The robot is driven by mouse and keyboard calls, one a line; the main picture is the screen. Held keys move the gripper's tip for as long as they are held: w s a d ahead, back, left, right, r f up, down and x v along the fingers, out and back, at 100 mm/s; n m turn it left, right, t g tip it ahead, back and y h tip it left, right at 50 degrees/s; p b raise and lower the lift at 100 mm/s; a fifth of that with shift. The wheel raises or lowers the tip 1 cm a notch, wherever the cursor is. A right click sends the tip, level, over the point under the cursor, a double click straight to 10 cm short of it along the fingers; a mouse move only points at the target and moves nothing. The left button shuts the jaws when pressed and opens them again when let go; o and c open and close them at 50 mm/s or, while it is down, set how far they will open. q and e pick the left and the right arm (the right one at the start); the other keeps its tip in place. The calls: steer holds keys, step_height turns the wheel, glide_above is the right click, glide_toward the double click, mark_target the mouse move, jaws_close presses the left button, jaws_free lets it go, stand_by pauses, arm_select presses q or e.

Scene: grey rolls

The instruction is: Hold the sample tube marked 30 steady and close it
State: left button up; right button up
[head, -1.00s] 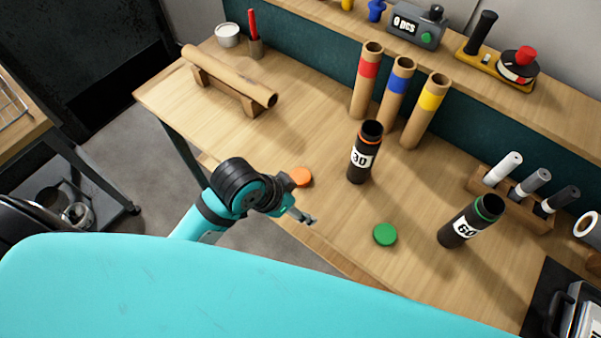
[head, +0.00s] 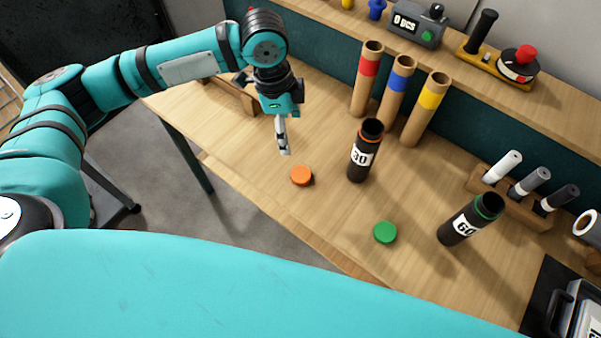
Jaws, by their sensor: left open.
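The sample tube marked 30 (head: 363,158) stands upright and uncapped on the wooden workbench, with an orange ring at its dark mouth. An orange cap (head: 301,176) lies flat on the bench to its left. My left gripper (head: 284,150) is open and empty above the bench, left of the tube and a little behind the orange cap in the picture. It touches neither. My right gripper is out of view.
A tube marked 60 (head: 467,222) stands uncapped at the right, with a green cap (head: 385,232) lying near it. Cardboard tubes with red (head: 367,77), blue (head: 396,90) and yellow (head: 427,107) bands stand behind. A marker rack (head: 511,200) is at the right.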

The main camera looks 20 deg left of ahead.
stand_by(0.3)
arm_select(q)
steer(key=p, duration=0.2)
glide_above(300, 174)
steer(key=a, duration=0.1)
step_height(300, 174, down, 12)
steer(key=shift+w+a+f, duration=0.1)
steer(key=shift+f, duration=0.15)
steer(key=f, duration=0.1)
steer(key=d+f+p, duration=0.1)
steer(key=f, duration=0.1)
steer(key=shift+f, duration=0.3)
steer(key=shift+d+f, duration=0.15)
steer(key=shift+f, duration=0.4)
steer(key=shift+c, duration=0.4)
steer(key=c, duration=0.8)
